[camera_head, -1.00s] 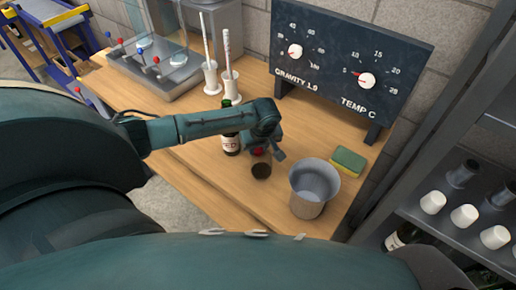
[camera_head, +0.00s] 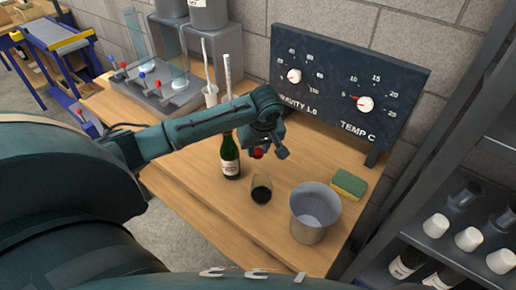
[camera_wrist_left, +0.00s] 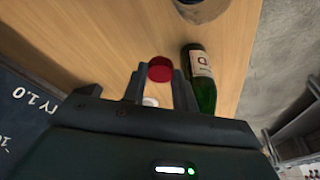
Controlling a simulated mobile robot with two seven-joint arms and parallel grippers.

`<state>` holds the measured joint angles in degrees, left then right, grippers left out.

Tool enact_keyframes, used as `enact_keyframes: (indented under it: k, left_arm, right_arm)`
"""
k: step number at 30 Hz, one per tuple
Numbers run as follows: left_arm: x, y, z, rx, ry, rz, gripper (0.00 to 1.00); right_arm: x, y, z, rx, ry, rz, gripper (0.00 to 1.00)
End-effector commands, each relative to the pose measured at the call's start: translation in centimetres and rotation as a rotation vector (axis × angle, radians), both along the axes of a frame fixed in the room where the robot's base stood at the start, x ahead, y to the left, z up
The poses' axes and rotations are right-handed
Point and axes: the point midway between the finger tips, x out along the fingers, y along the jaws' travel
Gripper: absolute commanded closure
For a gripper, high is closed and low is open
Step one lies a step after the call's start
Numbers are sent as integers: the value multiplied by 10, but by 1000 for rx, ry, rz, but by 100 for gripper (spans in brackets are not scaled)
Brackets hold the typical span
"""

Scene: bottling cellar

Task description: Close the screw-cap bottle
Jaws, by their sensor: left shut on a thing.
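The dark green bottle (camera_head: 230,160) with a pale label stands upright on the wooden table, and no cap shows on its mouth in the head view. It also shows at the right of the fingers in the left wrist view (camera_wrist_left: 203,82). My left gripper (camera_head: 262,146) points down, just right of the bottle's upper part. It is shut on a red screw cap (camera_head: 258,153), held clear of the tabletop. In the left wrist view the red cap (camera_wrist_left: 160,69) sits between the fingertips, apart from the bottle. My right gripper is not in view.
A glass with dark liquid (camera_head: 261,190) stands below the left gripper. A metal bucket (camera_head: 296,218) and a green-yellow sponge (camera_head: 348,184) are to the right. A dial board (camera_head: 345,95) stands behind. Bare tabletop (camera_head: 200,200) lies in front of the bottle.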

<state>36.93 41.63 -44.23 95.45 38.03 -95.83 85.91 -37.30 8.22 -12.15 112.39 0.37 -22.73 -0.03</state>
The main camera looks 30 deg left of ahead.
Motion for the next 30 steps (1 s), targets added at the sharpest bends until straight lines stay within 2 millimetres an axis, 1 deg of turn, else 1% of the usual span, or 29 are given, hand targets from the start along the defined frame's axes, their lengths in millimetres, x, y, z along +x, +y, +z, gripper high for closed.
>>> enact_keyframes:
  k: [2,4,7,9,12,15,18,21,27,28,30]
  left_arm:
    - [-1,-4,4,-3,-1,-23,93]
    - [-5,-15,13,-12,-3,-88,93]
    - [-18,-40,36,-27,-4,-257,93]
    - [-32,-59,55,-30,-6,-405,93]
    - [-55,-82,77,-26,-4,-606,93]
    - [-76,-97,94,-14,-3,-767,93]
    - [-89,-105,103,-4,-3,-866,93]
    - [-95,-107,106,1,1,-905,93]
    - [-95,-107,106,0,1,-907,93]
    - [-95,-107,106,0,1,-906,93]
    - [-95,-107,106,0,0,-905,93]
  right_arm:
    - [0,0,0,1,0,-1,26]
    - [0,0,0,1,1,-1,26]
    - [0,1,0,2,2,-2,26]
    - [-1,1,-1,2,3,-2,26]
    - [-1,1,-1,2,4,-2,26]
    - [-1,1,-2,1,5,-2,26]
    - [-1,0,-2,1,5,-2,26]
    - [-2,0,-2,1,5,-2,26]
    - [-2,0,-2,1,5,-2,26]
    - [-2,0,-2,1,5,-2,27]
    - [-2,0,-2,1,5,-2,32]
